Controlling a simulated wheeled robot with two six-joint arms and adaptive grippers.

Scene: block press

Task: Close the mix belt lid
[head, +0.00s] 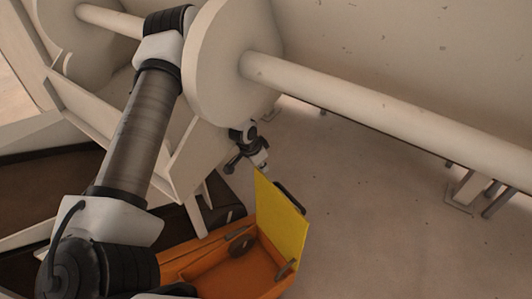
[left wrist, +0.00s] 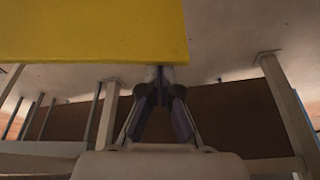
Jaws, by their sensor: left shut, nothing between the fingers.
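The yellow lid (head: 283,222) stands open, roughly upright, along the right side of an orange box (head: 205,283). A dark handle (head: 291,198) is on the lid's far side. My left gripper (head: 256,162) is just beyond the lid's upper left corner in the head view, partly hidden behind the large disc and my arm. In the left wrist view the gripper (left wrist: 160,108) is shut and empty. The lid's flat yellow face (left wrist: 90,28) fills the top there, its edge close to the fingers. I cannot tell whether they touch. My right gripper is not in view.
A large pale disc (head: 222,55) and a long roller (head: 380,105) cross above the workspace. A pale slanted frame (head: 110,130) stands at left. Open floor (head: 375,220) lies to the right of the lid. Metal legs (head: 472,190) stand at far right.

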